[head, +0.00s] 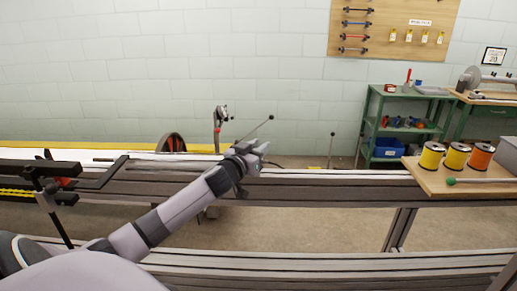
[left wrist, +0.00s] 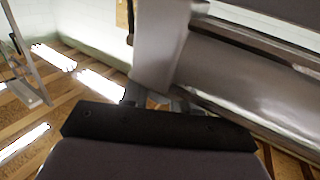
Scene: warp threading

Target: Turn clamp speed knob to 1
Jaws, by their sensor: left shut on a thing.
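My left gripper (head: 250,158) reaches over the dark machine beam (head: 330,187) in the head view. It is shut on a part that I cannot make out. In the left wrist view the fingertips (left wrist: 155,98) meet the lower end of a grey metal block (left wrist: 158,48), beside a thick grey bar (left wrist: 250,80). I cannot pick out the clamp speed knob or its numbers in either view; the gripper and arm may hide it. My right gripper is not in view.
Thin levers (head: 331,148) stand up behind the beam, and an upright metal part (head: 219,118) is close to the gripper. A wooden board (head: 437,182) with yellow and orange spools lies at the right. Green shelves (head: 370,127) stand behind. A black frame (head: 100,178) is at the left.

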